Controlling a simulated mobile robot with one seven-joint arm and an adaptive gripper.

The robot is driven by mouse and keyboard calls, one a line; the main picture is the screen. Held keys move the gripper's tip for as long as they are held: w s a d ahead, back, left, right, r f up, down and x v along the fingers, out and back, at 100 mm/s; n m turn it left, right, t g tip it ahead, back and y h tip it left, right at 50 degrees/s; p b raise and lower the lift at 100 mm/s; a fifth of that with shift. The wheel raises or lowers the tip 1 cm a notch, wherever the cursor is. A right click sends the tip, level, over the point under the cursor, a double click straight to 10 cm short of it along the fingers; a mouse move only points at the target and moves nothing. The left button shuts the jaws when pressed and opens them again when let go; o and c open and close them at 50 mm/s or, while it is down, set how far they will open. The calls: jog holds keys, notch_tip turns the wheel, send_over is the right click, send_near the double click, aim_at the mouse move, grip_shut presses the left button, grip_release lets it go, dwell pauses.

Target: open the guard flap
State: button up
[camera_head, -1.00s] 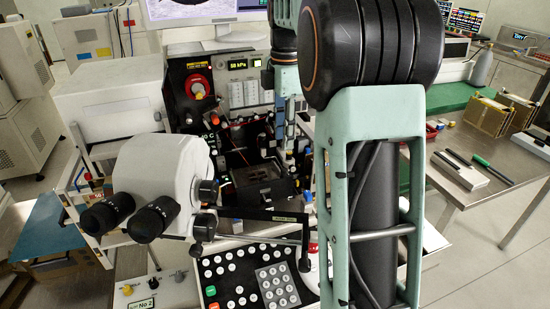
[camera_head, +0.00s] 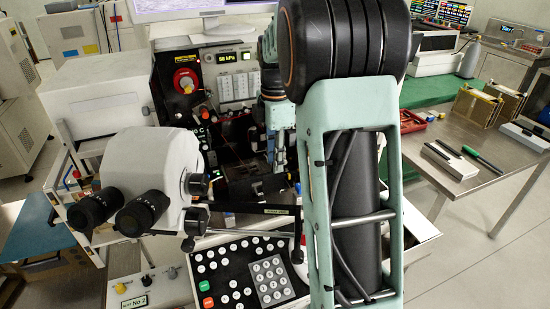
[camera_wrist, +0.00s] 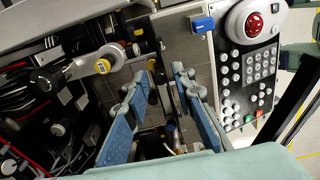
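In the head view a thin black bar with a small green label (camera_head: 279,211) runs across the front of the bonding machine. It may be the edge of the guard flap; I cannot tell for sure. Behind it is a dark block (camera_head: 243,190) in the machine's work area. My gripper (camera_head: 279,168) points down over the right side of this area, partly hidden by my arm. In the wrist view its two blue fingers (camera_wrist: 165,72) stand apart with nothing visibly held between them. A grey lever with a round end (camera_wrist: 107,58) lies left of the fingertips.
The white microscope head (camera_head: 150,170) with black eyepieces stands close on the left. A keypad panel (camera_head: 240,272) lies in front, with a red button (camera_wrist: 253,19) in the wrist view. Cables crowd the machine's inside. A steel table (camera_head: 480,190) stands at right.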

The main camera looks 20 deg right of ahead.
grip_shut()
